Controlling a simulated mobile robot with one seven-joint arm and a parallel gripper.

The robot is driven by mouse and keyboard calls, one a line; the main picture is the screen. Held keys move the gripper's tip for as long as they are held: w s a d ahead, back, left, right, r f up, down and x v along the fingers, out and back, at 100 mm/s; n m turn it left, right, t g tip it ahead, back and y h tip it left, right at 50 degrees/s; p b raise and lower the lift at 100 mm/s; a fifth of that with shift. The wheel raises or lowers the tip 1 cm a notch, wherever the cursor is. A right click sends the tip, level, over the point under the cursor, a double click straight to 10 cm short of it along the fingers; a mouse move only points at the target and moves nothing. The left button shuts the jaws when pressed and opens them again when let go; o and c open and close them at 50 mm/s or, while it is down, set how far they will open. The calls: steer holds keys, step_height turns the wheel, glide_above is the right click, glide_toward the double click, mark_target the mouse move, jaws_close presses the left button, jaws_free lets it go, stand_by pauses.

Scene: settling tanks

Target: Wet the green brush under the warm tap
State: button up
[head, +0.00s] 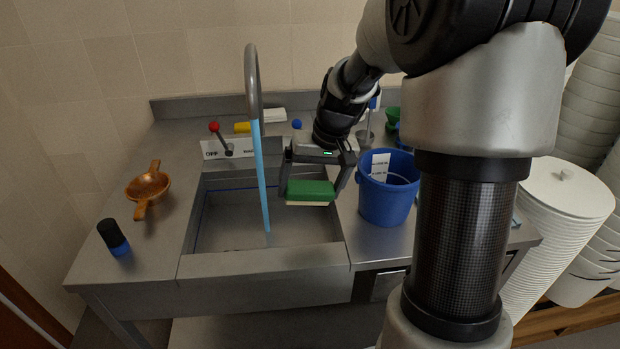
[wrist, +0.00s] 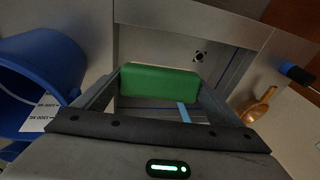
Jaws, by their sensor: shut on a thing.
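My gripper (head: 312,188) is shut on the green brush (head: 310,188), with its pale underside down. It holds the brush over the right part of the sink (head: 225,235), to the right of the blue stream and apart from it. The grey tap (head: 252,80) arches over the sink, and a blue stream (head: 262,180) runs from it into the basin. A lever with a red knob (head: 214,127) leans left in front of a label plate reading OFF at its left; the rest is partly hidden. The wrist view shows the brush (wrist: 160,83) between the fingers and the stream (wrist: 184,113) beyond.
A blue bucket (head: 388,200) stands close to the right of my gripper. An orange strainer (head: 149,186) and a black-and-blue bottle (head: 113,238) are on the left counter. Yellow and white blocks (head: 274,115) lie behind the sink. White stacked tubs (head: 560,200) stand right.

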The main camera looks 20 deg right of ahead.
steer(key=w+d+r+t+b, duration=0.2)
steer(key=w+d+r, duration=0.1)
steer(key=r, duration=0.2)
steer(key=w+a+f+p, duration=0.3)
steer(key=w+a, duration=0.4)
steer(key=w, duration=0.5)
steer(key=shift+a+f+y+p, duration=0.2)
steer(key=shift+y+p, duration=0.2)
steer(key=shift+p, duration=0.2)
steer(key=shift+w, duration=0.1)
steer(key=s+d+b, duration=0.4)
steer(key=s, duration=0.3)
stand_by(0.6)
stand_by(1.1)
